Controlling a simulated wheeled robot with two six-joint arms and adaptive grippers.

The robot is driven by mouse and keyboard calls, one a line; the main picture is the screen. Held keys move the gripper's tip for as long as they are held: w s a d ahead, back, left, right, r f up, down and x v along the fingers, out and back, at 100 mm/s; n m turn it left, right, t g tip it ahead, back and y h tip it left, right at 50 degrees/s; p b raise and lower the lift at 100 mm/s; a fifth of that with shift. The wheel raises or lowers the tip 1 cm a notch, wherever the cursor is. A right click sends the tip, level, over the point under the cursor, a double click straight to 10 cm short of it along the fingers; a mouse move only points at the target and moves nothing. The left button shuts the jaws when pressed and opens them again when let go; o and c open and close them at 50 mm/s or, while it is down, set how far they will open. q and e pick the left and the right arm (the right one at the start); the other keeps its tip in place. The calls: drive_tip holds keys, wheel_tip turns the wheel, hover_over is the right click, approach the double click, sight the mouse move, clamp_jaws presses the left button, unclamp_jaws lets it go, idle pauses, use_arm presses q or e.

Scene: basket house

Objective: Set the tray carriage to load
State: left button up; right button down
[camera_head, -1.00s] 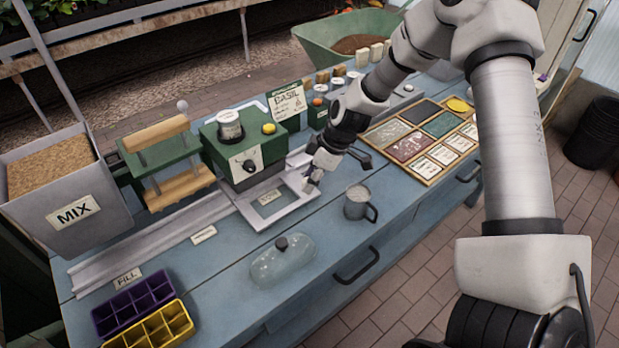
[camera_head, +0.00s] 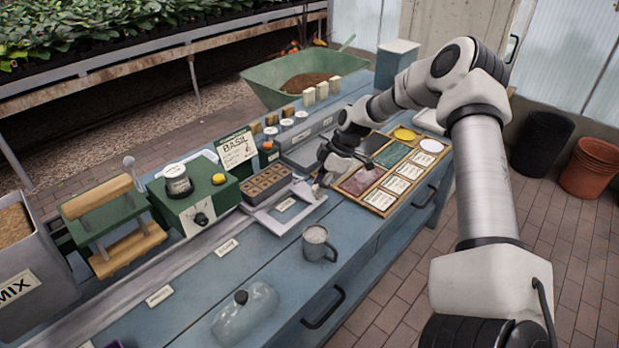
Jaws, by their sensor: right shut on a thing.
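The grey tray carriage (camera_head: 271,222) sits on the long metal rail (camera_head: 192,257), right of the green machine (camera_head: 205,208). A brown celled tray (camera_head: 265,184) rests at the carriage's rear side, out in the open. A small label lies inside the carriage's front frame, too small to read. My right gripper (camera_head: 320,183) is at the carriage's right end, shut on its small upright handle; the fingers partly hide the grip. My left gripper is not in view.
A grey mug (camera_head: 319,245) and a clear lidded cloche (camera_head: 245,312) stand in front of the rail. A wooden sectioned tray (camera_head: 378,202) lies close to the right of my gripper.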

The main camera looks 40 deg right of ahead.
drive_tip(key=shift+d+f, duration=0.15)
drive_tip(key=shift+d, duration=0.55)
drive_tip(key=shift+w, duration=0.1)
drive_tip(key=c, duration=0.8)
unclamp_jaws()
drive_tip(key=shift+d, duration=0.2)
drive_tip(key=shift+r, duration=0.25)
drive_tip(key=v, duration=1.1)
drive_tip(key=shift+d+r, duration=0.15)
